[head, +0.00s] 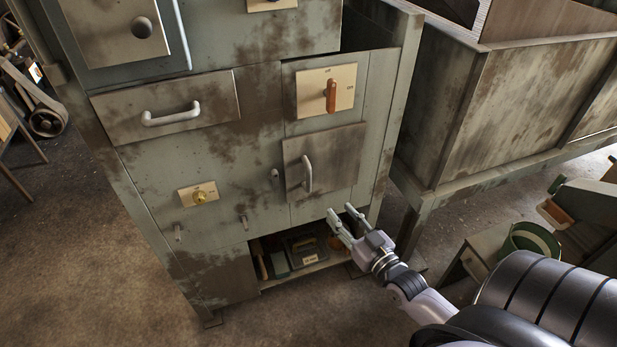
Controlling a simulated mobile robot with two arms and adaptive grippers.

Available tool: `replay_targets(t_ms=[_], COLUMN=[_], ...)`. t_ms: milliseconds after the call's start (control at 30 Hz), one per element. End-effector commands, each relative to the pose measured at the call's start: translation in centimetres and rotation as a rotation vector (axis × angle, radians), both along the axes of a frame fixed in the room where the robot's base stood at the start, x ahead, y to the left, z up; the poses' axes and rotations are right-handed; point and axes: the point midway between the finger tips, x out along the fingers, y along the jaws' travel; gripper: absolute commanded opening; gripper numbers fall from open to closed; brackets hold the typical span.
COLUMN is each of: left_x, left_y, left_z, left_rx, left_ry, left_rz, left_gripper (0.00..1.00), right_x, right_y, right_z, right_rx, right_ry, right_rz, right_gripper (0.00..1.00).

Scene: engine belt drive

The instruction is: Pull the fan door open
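A grey-green, stained cabinet fills the middle of the head view. A small brownish square door (338,148) with a light vertical handle (308,174) sits low on its right side and looks shut. No label on it is readable, so I cannot tell for sure that it is the fan door. My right gripper (341,212) is in front of the cabinet, just below and right of this door. Its two fingers are spread apart with nothing between them, and it appears clear of the handle. My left gripper is not in view.
A drawer (168,110) with a horizontal handle is at upper left. A plate with an orange switch (331,95) is above the door, and a brass knob (200,196) is at lower left. An open shelf (305,268) holds tools. A bench (430,150) stands close on the right.

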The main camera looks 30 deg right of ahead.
Motion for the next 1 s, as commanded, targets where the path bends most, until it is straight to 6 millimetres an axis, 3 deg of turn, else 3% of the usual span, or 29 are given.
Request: replay_targets(t_ms=[600,800,1000], left_x=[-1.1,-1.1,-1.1], left_y=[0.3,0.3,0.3], left_z=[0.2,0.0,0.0], left_rx=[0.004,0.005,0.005], left_ry=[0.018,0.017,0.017], left_rz=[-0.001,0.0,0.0], left_gripper=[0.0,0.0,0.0], right_x=[12.9,15.4,16.3], right_y=[-0.5,-0.6,-0.6], right_z=[0.0,-0.1,-0.1], right_rx=[-0.003,-0.002,-0.002], right_ry=[0.002,0.003,0.004], right_rz=[0.0,0.0,0.0], right_gripper=[0.35,0.35,0.35])
